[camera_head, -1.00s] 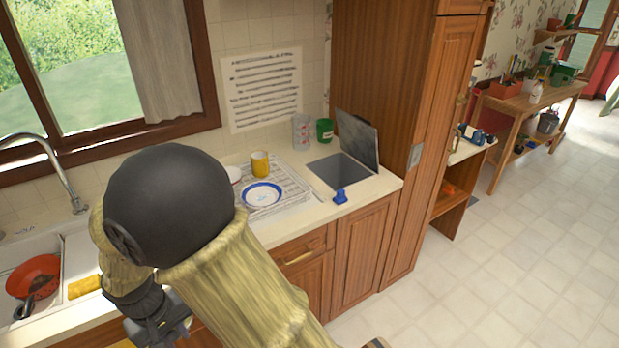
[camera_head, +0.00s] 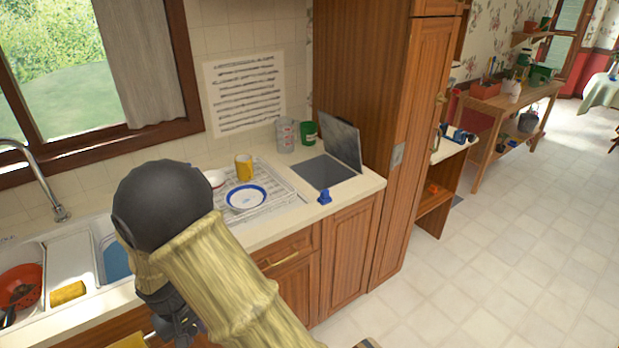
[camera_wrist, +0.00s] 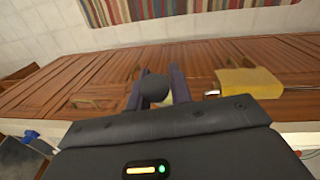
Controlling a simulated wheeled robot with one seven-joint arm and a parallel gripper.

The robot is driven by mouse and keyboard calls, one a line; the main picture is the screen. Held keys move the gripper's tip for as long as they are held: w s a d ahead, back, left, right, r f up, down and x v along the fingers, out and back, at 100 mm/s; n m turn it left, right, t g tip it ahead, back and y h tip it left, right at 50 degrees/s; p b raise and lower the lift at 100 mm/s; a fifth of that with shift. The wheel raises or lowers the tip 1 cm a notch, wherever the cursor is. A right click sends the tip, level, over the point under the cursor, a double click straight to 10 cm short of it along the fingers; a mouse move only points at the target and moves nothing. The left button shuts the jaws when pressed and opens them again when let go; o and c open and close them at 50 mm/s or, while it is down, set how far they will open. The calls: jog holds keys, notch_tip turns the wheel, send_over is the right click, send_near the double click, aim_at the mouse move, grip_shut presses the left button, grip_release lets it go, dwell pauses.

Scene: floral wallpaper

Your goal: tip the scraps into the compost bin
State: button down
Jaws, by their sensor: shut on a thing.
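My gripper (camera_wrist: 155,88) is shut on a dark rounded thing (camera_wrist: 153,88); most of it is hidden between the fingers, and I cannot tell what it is. In the head view the gripper (camera_head: 180,325) is mostly behind my arm, low in front of the counter. A square dark opening (camera_head: 318,172) in the counter, with a grey lid (camera_head: 341,143) standing open behind it, looks like the compost bin. It is to the right of my gripper. A red bowl (camera_head: 33,273) in the sink at far left holds something dark; I cannot tell whether it is scraps.
A blue-rimmed plate (camera_head: 246,197) and yellow mug (camera_head: 244,166) stand on the drying rack. A small blue object (camera_head: 324,196) sits at the counter edge before the opening. A yellow cloth (camera_wrist: 248,82) hangs by a drawer handle. A tall cabinet (camera_head: 390,140) bounds the counter; floor at right is clear.

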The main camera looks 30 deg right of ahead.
jog(key=w+d+f+m+b, duration=0.1)
jog(key=w+d+f+b, duration=0.1)
jog(key=d+f, duration=1.2)
jog(key=shift+w+f+m, duration=0.3)
jog(key=shift+w+f, duration=0.35)
jog(key=shift+f, duration=0.25)
